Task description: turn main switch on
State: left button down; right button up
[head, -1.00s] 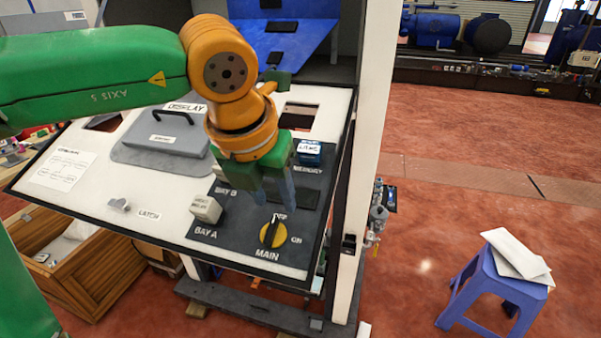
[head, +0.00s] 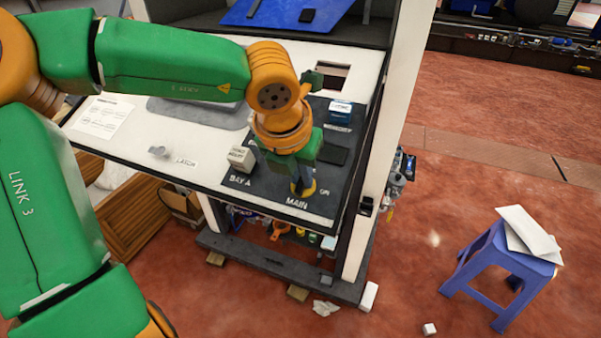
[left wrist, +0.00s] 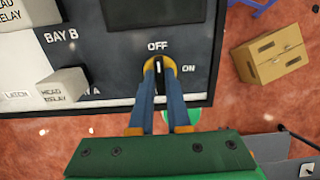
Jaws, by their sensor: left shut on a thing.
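The main switch is a round yellow dial with a black knob (left wrist: 159,66) on the dark part of the panel. In the left wrist view the knob points toward the OFF label, with ON to its right. In the head view only part of the yellow dial (head: 309,189) shows beside the fingers, above the MAIN label. My left gripper (head: 300,188) reaches down onto the dial; its two blue fingers (left wrist: 159,75) are shut on the knob, one on each side. My right gripper is not in view.
A white relay block (head: 241,158) stands on the panel left of the switch, and a blue-and-white block (head: 340,110) sits behind it. A white frame post (head: 385,130) rises at the right. A blue stool (head: 500,262) stands on the open floor.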

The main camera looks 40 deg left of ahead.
pick_arm(q)
jog(key=m+b, duration=0.2)
jog(key=shift+f+m, duration=0.1)
jog(key=shift+m, duration=0.3)
jog(key=shift+m+b, duration=0.4)
jog(key=shift+m, duration=0.6)
jog(key=m, duration=0.2)
jog(key=shift+m+b, duration=0.3)
jog(key=m, duration=0.5)
jog(key=shift+d, duration=0.1)
jog(key=m, duration=0.5)
jog(key=shift+s+m, duration=0.1)
jog(key=shift+m, duration=0.3)
jog(key=c, duration=0.9)
grip_release()
jog(key=shift+d, duration=0.1)
